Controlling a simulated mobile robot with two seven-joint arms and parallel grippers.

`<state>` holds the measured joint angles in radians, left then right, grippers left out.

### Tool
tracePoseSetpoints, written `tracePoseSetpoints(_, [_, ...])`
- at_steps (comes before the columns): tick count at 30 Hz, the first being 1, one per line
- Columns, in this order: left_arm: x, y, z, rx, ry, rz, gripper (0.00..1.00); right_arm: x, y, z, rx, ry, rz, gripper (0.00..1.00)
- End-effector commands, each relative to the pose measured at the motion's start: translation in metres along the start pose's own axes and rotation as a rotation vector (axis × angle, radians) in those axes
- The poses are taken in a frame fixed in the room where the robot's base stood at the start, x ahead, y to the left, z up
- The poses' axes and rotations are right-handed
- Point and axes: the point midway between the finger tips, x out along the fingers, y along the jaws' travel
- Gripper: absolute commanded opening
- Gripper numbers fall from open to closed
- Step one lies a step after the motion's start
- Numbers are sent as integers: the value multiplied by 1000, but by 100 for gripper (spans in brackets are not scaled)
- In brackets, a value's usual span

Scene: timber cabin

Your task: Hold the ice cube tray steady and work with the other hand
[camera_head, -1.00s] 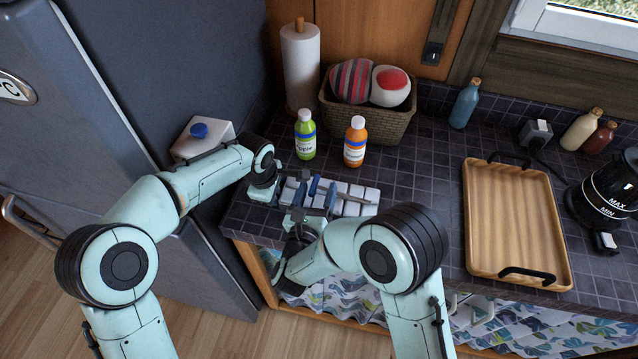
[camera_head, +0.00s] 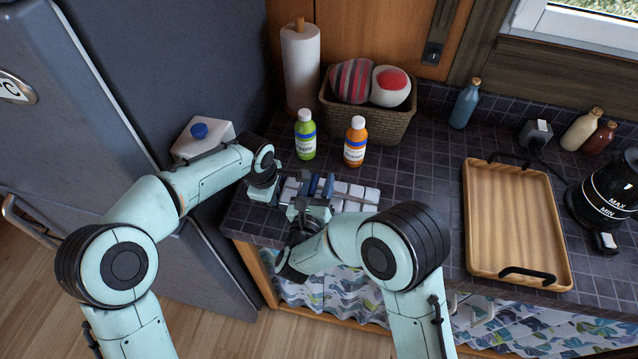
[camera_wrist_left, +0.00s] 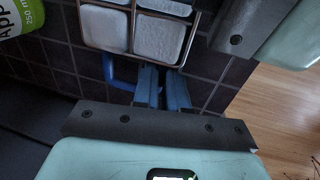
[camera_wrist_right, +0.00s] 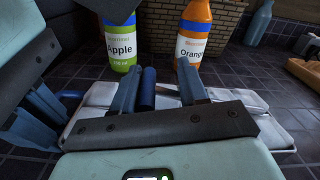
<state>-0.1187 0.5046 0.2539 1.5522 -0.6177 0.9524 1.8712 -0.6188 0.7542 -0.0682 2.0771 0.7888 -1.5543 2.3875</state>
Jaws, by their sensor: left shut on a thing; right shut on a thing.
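The ice cube tray (camera_head: 368,197) lies on the dark tiled counter, with white cubes in metal-edged cells; cubes also show in the left wrist view (camera_wrist_left: 160,40). A blue loop handle (camera_wrist_left: 112,70) sticks out from its left end. My left gripper (camera_head: 264,190) is at that end, and its fingers (camera_wrist_left: 162,88) are shut on the handle. My right gripper (camera_head: 310,206) is over the tray's front left part. Its fingers (camera_wrist_right: 158,90) are around an upright blue grip (camera_wrist_right: 148,88), which stands close to one finger. The right gripper and arm hide part of the tray.
A green apple bottle (camera_head: 305,135) and an orange bottle (camera_head: 355,142) stand just behind the tray. Behind them are a basket (camera_head: 368,124) and a paper roll (camera_head: 300,65). A wooden tray (camera_head: 512,225) lies at the right. Clear counter lies between the two trays.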

Motion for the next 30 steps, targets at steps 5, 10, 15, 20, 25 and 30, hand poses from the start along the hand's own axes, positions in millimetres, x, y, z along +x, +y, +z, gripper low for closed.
tracePoseSetpoints(5, [-1, 1, 1, 1, -2, 5, 0, 0, -8, 8, 104, 13, 1, 0])
tracePoseSetpoints(10, [-1, 1, 0, 0, -2, 6, 0, -1, -26, 29, 134, 13, 1, 0])
tracePoseSetpoints(15, [-1, 2, -2, -3, 2, 7, 0, -1, -32, 34, 127, 15, 0, 0])
tracePoseSetpoints(20, [-1, 2, -4, -5, 5, 7, 0, 0, -33, 32, 123, 17, -3, 0])
tracePoseSetpoints(25, [-1, 2, -6, -7, 8, 8, 0, 0, -34, 32, 121, 17, -5, 64])
tracePoseSetpoints(30, [0, 1, -4, -4, 6, 4, 0, 0, -32, 34, 125, 12, -2, 67])
